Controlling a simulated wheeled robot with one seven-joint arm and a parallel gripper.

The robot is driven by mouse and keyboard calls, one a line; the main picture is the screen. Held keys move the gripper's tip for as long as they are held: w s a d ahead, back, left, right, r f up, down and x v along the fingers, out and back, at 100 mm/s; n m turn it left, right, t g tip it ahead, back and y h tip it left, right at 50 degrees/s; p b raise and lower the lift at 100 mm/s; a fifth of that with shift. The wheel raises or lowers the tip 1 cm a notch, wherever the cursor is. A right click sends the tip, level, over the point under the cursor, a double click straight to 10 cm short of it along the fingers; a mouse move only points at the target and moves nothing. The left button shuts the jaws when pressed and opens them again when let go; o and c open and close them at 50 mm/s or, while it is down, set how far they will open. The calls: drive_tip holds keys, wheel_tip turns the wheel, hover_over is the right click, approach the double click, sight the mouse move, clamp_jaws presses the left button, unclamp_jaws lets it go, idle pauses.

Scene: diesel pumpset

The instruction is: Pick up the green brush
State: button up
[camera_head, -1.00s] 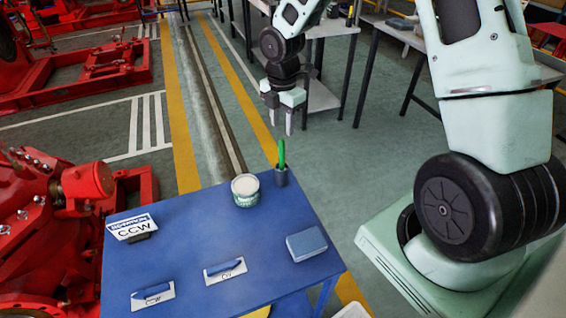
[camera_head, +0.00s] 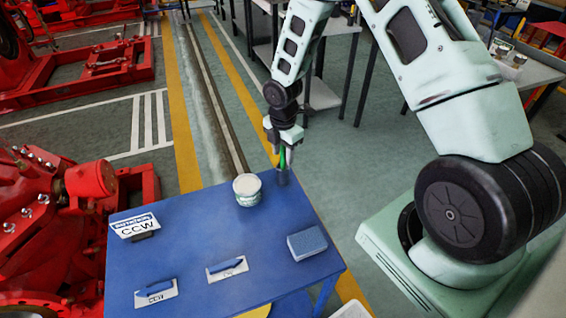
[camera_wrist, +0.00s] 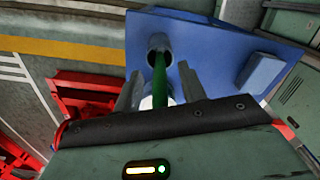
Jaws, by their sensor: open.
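The green brush (camera_head: 283,158) stands upright in a small dark cup (camera_head: 283,178) at the far corner of the blue table (camera_head: 190,229). My gripper (camera_head: 284,158) is open, with its fingers pointing down on either side of the brush handle. In the wrist view the green brush (camera_wrist: 160,84) runs from the cup (camera_wrist: 159,46) to between my open fingers (camera_wrist: 157,88). I cannot tell whether either finger touches the brush. The brush's lower end is hidden in the cup.
A white-lidded can (camera_head: 247,190) stands just left of the cup. A blue-grey box (camera_head: 307,242), a CCW sign (camera_head: 135,227) and two blue-handled plates (camera_head: 227,267) (camera_head: 156,292) are on the table. Red machinery (camera_head: 50,230) stands to the left.

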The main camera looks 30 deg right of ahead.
clamp_jaws()
drive_tip(key=shift+r, duration=0.1)
